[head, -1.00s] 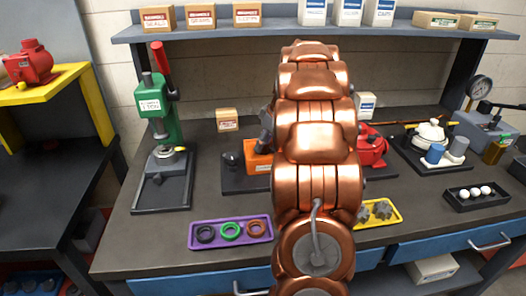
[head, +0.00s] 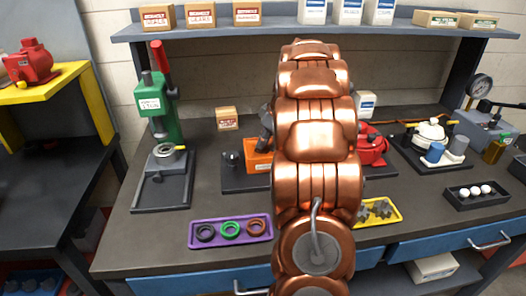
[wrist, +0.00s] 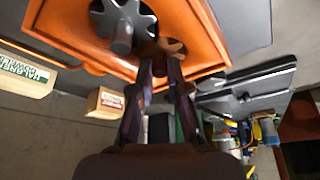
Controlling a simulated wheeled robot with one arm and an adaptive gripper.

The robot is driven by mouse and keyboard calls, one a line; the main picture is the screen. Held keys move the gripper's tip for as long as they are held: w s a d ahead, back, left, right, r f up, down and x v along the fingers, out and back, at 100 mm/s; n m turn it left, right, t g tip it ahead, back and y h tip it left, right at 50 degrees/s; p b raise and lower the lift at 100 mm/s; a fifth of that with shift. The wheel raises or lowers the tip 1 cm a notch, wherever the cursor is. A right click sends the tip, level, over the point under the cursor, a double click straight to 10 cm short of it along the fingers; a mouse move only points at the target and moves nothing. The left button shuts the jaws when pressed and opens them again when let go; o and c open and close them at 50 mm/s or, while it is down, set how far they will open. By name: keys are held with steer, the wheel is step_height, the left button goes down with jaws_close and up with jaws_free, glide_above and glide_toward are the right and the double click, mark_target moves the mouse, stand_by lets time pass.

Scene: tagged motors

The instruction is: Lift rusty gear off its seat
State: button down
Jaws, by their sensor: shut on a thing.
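In the wrist view the rusty gear (wrist: 172,45), small, brown and toothed, is at the orange housing (wrist: 208,40), beside a dark grey gear (wrist: 122,30) on a shaft. My gripper (wrist: 160,66) has its two dark fingers at the rusty gear and is shut on it. I cannot tell whether the gear is still down on its seat or slightly clear of it. In the head view part of the orange housing (head: 257,162) shows left of my copper arm, which hides my gripper and the rusty gear.
A purple tray (head: 203,245) with three rings and a yellow tray (head: 388,217) with grey gears lie at the bench front. A green press (head: 160,110) stands left. A red motor (head: 371,148) and a white-topped unit (head: 430,133) stand right. A shelf (head: 220,31) runs above.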

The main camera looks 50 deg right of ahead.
steer(key=shift+r+b, duration=0.7)
steer(key=shift+r, duration=1.1)
steer(key=s+a+r+b, duration=0.2)
steer(key=s+a, duration=0.1)
steer(key=s, duration=0.4)
steer(key=s+a+r+b, duration=0.1)
steer(key=s+a+r, duration=0.1)
steer(key=s+a, duration=0.2)
steer(key=s, duration=0.3)
steer(key=shift+a+r+b, duration=0.15)
steer(key=shift+r+b, duration=0.1)
steer(key=shift+b, duration=0.15)
